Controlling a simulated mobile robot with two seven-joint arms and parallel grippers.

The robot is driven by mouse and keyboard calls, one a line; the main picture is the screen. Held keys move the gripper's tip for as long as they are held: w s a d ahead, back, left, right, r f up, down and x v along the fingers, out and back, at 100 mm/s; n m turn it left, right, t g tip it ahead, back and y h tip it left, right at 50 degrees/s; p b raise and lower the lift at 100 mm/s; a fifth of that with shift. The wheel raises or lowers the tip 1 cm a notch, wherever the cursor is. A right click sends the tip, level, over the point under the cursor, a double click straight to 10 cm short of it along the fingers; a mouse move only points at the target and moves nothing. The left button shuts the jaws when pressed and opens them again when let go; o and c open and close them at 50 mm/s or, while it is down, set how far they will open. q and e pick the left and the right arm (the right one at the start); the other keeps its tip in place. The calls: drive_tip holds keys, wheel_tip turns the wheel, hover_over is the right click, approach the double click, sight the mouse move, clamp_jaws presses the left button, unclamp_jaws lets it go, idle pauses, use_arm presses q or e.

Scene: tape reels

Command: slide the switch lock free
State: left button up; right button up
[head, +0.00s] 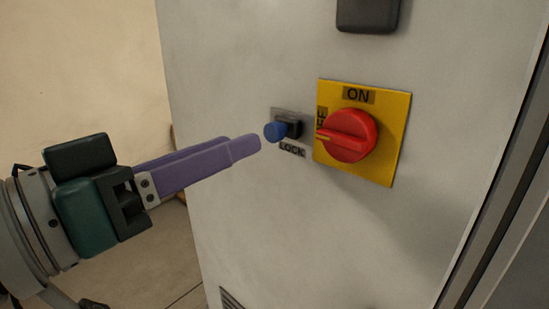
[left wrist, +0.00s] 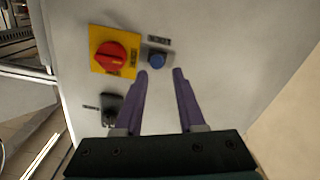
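The switch lock is a blue knob (head: 274,131) on a small black block (head: 292,127), set on a grey plate above a LOCK label. The blue knob also shows in the left wrist view (left wrist: 157,61). To its right, a red rotary switch (head: 350,136) sits on a yellow plate (head: 385,165), its handle pointing left toward the partly hidden OFF mark. My left gripper (head: 247,146) has purple fingers. In the left wrist view (left wrist: 160,74) they are open, with the knob just beyond and between the tips; nothing is held. My right gripper is in neither view.
The switches are on a grey cabinet panel (head: 250,220). A black fitting (head: 367,14) sticks out above the yellow plate. A dark vertical edge (head: 495,175) bounds the panel on the right. The panel below the lock is clear.

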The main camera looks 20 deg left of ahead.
use_arm(q)
drive_tip(key=shift+b+v, duration=0.3)
drive_tip(key=shift+v, duration=2.3)
wheel_tip(320, 180, down, 9)
drive_tip(key=s+a+g+y+p, duration=0.1)
drive_tip(key=s+g+y+p, duration=0.1)
drive_tip(key=g+y, duration=0.3)
drive_tip(key=s+f+m+g+y+p, duration=0.1)
drive_tip(key=s+f+g, duration=0.4)
drive_tip(key=s+g, duration=0.35)
wheel_tip(320, 180, up, 37)
drive_tip(key=s+p, duration=0.1)
drive_tip(key=p, duration=3.7)
drive_tip(key=shift+r+m, duration=0.2)
drive_tip(key=shift+m, duration=0.1)
drive_tip(key=shift+s+d, duration=0.1)
